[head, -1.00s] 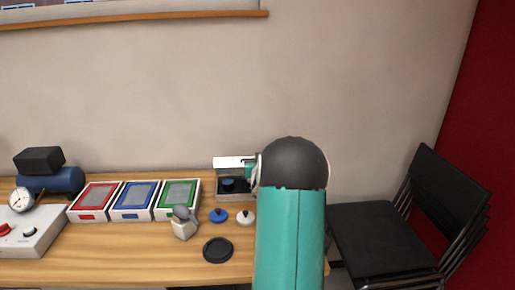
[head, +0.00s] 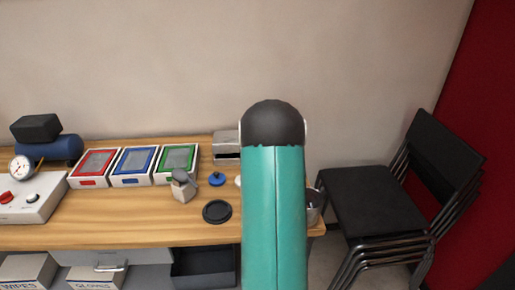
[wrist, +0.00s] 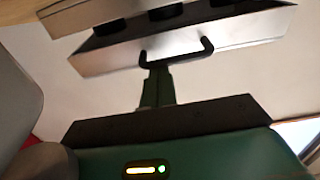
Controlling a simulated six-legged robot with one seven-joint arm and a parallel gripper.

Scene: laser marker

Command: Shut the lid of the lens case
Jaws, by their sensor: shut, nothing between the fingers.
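The lens case (head: 227,150) stands at the back of the bench in the head view, against the wall, just left of my arm. Its grey lid panel slants over most of the inside, with a dark gap above the front wall, so it looks partly lowered. In the wrist view the silver case (wrist: 215,42) fills the top, with a black handle (wrist: 178,54) and dark round shapes between its two halves. My gripper (wrist: 157,68) is shut and empty, its tips close to the handle; contact is unclear. In the head view my arm hides the gripper.
Red (head: 95,162), blue (head: 134,161) and green (head: 177,158) trays stand left of the case. A blue knobbed piece (head: 217,179), a black disc (head: 217,211) and a small grey container (head: 183,187) lie in front. Stacked black chairs (head: 375,200) stand right of the bench.

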